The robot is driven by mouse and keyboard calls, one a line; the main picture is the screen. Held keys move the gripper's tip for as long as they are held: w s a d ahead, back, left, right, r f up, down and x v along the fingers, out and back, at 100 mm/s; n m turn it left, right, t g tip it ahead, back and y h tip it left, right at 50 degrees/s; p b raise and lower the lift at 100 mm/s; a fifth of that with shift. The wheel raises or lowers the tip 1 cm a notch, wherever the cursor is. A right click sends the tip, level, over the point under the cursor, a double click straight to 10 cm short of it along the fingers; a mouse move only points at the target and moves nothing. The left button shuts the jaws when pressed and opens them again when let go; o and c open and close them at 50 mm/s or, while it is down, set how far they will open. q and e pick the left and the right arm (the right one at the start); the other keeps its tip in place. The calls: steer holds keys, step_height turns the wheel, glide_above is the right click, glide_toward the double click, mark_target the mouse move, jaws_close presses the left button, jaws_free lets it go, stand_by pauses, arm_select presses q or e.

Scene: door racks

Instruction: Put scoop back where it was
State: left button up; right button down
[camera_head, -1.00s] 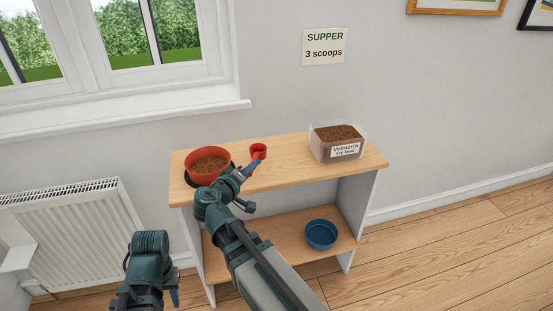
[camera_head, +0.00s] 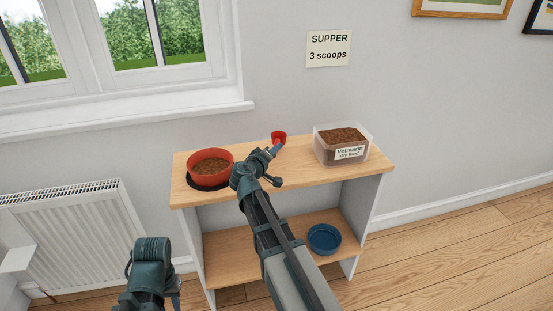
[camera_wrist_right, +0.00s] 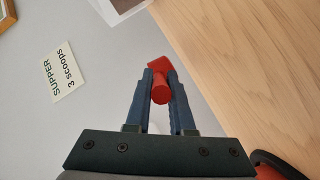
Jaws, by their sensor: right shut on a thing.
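A red scoop (camera_head: 279,137) is at the tip of my right gripper (camera_head: 272,151) in the head view, near the back edge of the shelf top, between the red bowl and the food tub. In the right wrist view the gripper (camera_wrist_right: 161,88) is shut on the scoop's red handle (camera_wrist_right: 161,92). The scoop's cup (camera_wrist_right: 158,63) is beyond the fingers. A clear tub of brown dry food (camera_head: 342,145) stands to the right of the scoop. My left gripper (camera_head: 171,290) is low at the front left; its fingers do not show clearly.
The red bowl (camera_head: 210,153) with brown food sits on a dark mat at the shelf's left. The wooden shelf top (camera_head: 310,171) is bare in front of the tub. A blue bowl (camera_head: 324,239) stands on the lower shelf. A "SUPPER 3 scoops" note (camera_head: 328,48) hangs above.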

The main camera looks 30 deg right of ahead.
mark_target(277, 165)
steer(key=shift+w+d, duration=0.45)
steer(key=shift+f, duration=0.15)
step_height(277, 165, down, 3)
steer(key=b, duration=0.3)
steer(key=shift+f+b, duration=0.2)
steer(key=shift+b, duration=0.1)
steer(key=shift+f, duration=0.15)
steer(key=c, duration=1.1)
jaws_free()
steer(key=shift+o, duration=0.2)
